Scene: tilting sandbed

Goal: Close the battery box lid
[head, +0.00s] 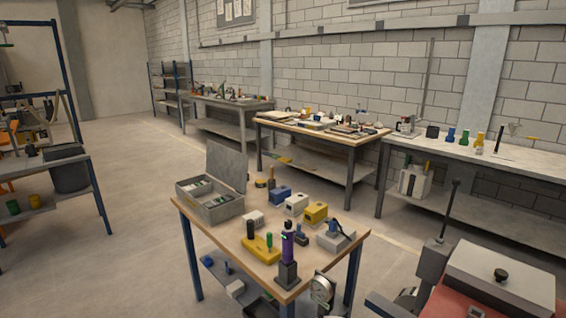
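A grey box (224,210) stands at the left back corner of the small wooden-topped table, and I take it to be the battery box. Its grey lid (227,166) stands open, tilted up at the back of the box. Small dark and pale items lie in the compartments inside, too small to make out. My gripper is not in view.
The small table (222,237) also holds a yellow block with cylinders (260,248), a purple-bodied tool (288,246), a white block (296,204), a blue block (280,195) and a yellow box (316,212). A red and grey machine (500,272) stands at the lower right.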

